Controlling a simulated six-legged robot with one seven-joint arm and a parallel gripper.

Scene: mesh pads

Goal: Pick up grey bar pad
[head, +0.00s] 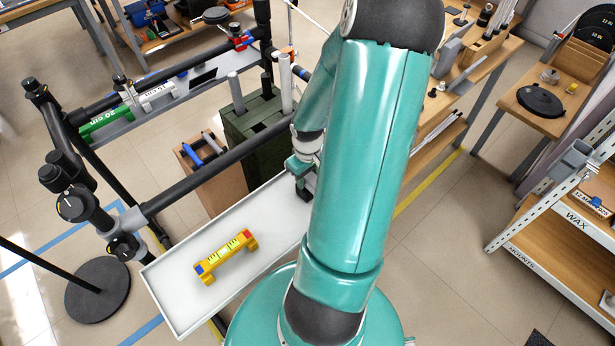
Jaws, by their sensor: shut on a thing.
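My gripper (304,182) points down over the far right end of the white tray (270,222), just left of my teal arm. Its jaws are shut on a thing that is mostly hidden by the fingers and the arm. The grey bar pad cannot be made out clearly in this view; I cannot tell its shape or how it sits in the jaws.
A yellow bar-shaped piece (226,256) with red and blue ends lies on the tray. A dark green box (258,133) with upright grey cylinders stands behind the gripper. Black rails (215,165) run along the left. A wooden shelf (575,245) stands at right; floor between is clear.

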